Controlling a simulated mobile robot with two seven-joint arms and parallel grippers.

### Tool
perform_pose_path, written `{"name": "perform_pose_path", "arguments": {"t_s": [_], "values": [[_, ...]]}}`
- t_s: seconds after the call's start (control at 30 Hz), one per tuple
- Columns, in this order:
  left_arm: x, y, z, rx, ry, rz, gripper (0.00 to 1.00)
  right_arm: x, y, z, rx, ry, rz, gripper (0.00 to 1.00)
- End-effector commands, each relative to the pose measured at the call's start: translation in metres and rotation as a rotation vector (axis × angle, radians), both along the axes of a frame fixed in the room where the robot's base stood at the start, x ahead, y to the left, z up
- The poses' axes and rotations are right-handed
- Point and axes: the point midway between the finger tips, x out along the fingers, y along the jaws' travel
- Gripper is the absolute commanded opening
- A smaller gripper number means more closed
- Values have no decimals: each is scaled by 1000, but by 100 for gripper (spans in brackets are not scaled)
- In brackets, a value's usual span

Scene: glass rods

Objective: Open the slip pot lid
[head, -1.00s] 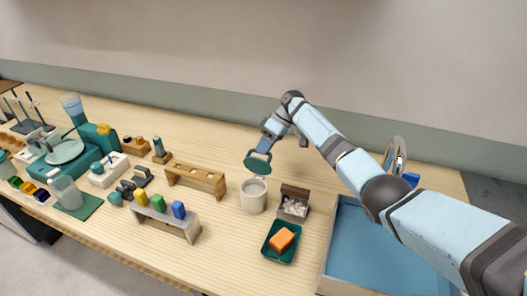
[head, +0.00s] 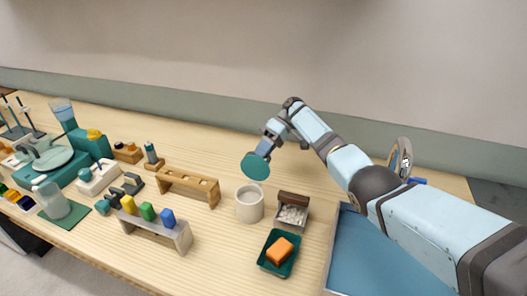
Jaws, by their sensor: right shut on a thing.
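The slip pot (head: 250,204) is a white, round pot standing open on the wooden table, near the middle. Its round teal lid (head: 255,167) is off it, held in the air above and a little behind the rim. The lid is tilted steeply, with a broad face toward the camera. My right gripper (head: 264,150) is shut on the lid from behind; its fingertips are mostly hidden by the lid. My left gripper is not in view.
A small box of white pieces (head: 292,212) and a green tray with an orange sponge (head: 279,251) stand right of the pot. A wooden rack (head: 188,186) and a grey rack with coloured blocks (head: 155,229) stand left. A blue tray (head: 365,255) lies at right.

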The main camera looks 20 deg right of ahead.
Motion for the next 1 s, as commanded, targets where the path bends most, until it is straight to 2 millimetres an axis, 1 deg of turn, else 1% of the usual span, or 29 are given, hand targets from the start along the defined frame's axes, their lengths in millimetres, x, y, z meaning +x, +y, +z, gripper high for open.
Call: {"name": "perform_pose_path", "arguments": {"t_s": [0.03,0.07,0.1,0.17,0.43,0.53,0.8,1.0], "values": [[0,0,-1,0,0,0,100,-5,1,-14,-11,21,2,0],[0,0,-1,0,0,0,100,-5,1,-14,-11,21,2,16],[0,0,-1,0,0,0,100,-5,1,-13,-10,22,1,25],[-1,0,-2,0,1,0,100,-5,1,-13,-9,20,1,38],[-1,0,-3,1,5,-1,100,-3,0,-7,-3,11,0,39],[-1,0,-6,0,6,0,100,0,-5,-4,-4,10,-1,39],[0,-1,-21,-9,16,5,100,17,-36,20,-4,11,-2,39],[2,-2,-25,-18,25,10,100,23,-49,31,-5,14,0,39]]}}
